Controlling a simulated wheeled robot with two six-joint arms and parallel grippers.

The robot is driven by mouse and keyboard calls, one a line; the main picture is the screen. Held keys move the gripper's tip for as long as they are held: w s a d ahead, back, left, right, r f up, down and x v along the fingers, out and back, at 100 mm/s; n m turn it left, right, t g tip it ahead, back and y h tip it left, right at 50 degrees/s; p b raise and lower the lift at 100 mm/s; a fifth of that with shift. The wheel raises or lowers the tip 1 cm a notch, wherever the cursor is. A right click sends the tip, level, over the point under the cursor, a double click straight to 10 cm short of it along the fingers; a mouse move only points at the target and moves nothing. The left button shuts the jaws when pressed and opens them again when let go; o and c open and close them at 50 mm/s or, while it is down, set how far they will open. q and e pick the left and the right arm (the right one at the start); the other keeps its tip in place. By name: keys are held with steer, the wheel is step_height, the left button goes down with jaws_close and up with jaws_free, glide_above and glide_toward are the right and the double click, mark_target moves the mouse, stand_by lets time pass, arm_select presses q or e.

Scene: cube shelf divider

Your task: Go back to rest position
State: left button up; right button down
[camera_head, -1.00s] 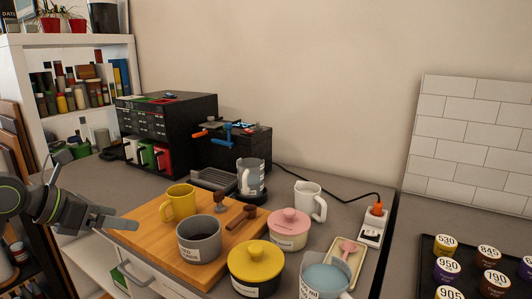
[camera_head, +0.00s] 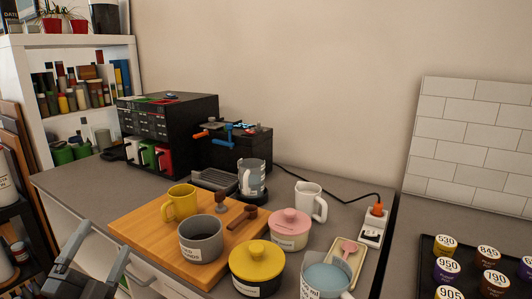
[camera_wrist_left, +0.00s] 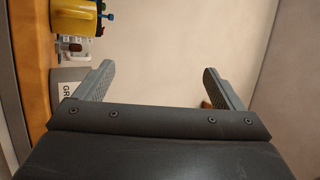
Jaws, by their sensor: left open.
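My left gripper (camera_head: 98,256) is at the lower left of the head view, in front of the counter's left front edge. Its two fingers are spread with nothing between them. In the left wrist view the open fingers (camera_wrist_left: 161,85) frame bare wall. The wooden board (camera_head: 135,220) lies on the counter to the right of the gripper, apart from it. On it stand a yellow mug (camera_head: 180,203) and a grey mug (camera_head: 201,242). The yellow mug also shows at the upper left of the wrist view (camera_wrist_left: 75,18). My right gripper is not in view.
A yellow-lidded pot (camera_head: 257,272), a pink pot (camera_head: 289,230) and a blue-topped container (camera_head: 326,281) stand right of the board. A white pitcher (camera_head: 310,202) and black coffee machine (camera_head: 240,150) stand behind. A dark tray (camera_head: 432,262) of labelled jars is at right.

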arm_select(q)
steer(key=s+a+f+n+g+y, duration=0.3)
steer(key=s+f+n+g+y, duration=0.3)
steer(key=f, duration=0.4)
steer(key=s+a+f+n+g+y, duration=0.3)
steer(key=s+f+n+g, duration=0.15)
steer(key=f+n, duration=0.5)
steer(key=s+d+f+n+g+h, duration=0.1)
steer(key=s+d+f+g+h, duration=0.15)
steer(key=s+f+g, duration=0.5)
steer(key=s+d+f+n+g+h, duration=0.15)
steer(key=s+d+f, duration=0.3)
steer(key=s, duration=0.55)
step_height(320, 180, down, 22)
steer(key=a+f+g+p, duration=0.1)
steer(key=a+g+p, duration=0.1)
steer(key=p, duration=0.1)
steer(key=s+d+f+p, duration=0.1)
steer(key=s+f+p, duration=0.2)
steer(key=s+f, duration=0.9)
steer(key=shift+s+d+g, duration=0.15)
steer(key=shift+s+g, duration=0.2)
steer(key=shift+s, duration=1.1)
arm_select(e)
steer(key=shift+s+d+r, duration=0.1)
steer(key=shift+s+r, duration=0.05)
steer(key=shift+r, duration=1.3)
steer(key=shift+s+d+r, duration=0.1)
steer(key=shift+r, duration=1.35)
